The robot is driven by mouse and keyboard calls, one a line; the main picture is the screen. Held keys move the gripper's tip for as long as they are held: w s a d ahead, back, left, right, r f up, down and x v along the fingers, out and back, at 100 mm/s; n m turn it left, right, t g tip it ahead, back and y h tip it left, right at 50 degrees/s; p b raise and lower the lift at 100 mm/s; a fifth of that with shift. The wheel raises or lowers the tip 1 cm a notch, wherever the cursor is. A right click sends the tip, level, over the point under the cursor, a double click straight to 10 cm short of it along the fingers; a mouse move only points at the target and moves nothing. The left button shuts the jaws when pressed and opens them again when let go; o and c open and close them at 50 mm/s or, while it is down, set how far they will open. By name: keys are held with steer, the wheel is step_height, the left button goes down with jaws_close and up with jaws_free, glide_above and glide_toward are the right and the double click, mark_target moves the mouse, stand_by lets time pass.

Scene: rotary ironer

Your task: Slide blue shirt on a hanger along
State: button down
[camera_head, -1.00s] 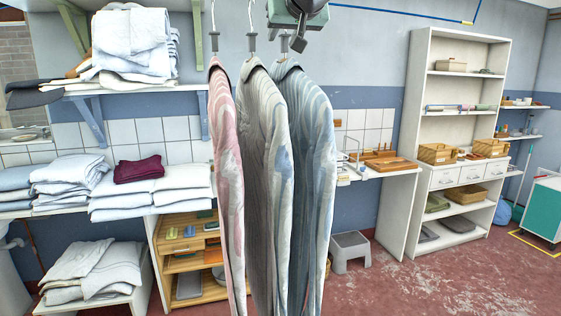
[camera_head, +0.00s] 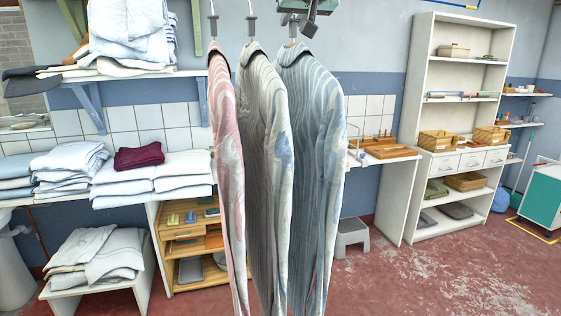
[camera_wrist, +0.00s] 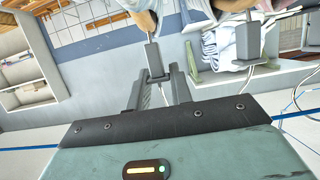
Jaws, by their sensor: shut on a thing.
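Three striped shirts hang on hangers in a row in the head view. The blue shirt (camera_head: 312,130) is the rightmost, the grey-white shirt (camera_head: 262,150) is in the middle, and the pink shirt (camera_head: 225,140) is at the left. My gripper (camera_head: 293,22) is at the top of the blue shirt, shut on its hanger at the neck, just above the collar. In the wrist view my gripper (camera_wrist: 158,74) has its fingers around the dark hanger block (camera_wrist: 152,60). The hanging rail is out of the head view. The blue and grey-white shirts overlap lower down.
A second hanger block (camera_wrist: 242,42) is close beside my gripper in the wrist view. Shelves with folded linen (camera_head: 152,170) stand behind at the left. A step stool (camera_head: 352,236) and a tall white shelf unit (camera_head: 419,95) are at the right. Space right of the blue shirt is clear.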

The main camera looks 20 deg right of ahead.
steer(key=shift+d+r+p, duration=0.15)
steer(key=shift+d+p, duration=0.9)
steer(key=shift+d, duration=1)
steer(key=shift+d, duration=0.15)
steer(key=d+p, duration=0.1)
steer(key=p, duration=0.1)
steer(key=d+p, duration=0.1)
steer(key=p, duration=0.1)
steer(key=d+p, duration=0.2)
steer(key=shift+r, duration=0.3)
steer(key=shift+w+d+p, duration=0.1)
steer(key=shift+d+p, duration=0.35)
steer(key=shift+p, duration=1.4)
steer(key=shift+d+p, duration=0.35)
steer(key=shift+p, duration=0.75)
steer(key=shift+f, duration=0.1)
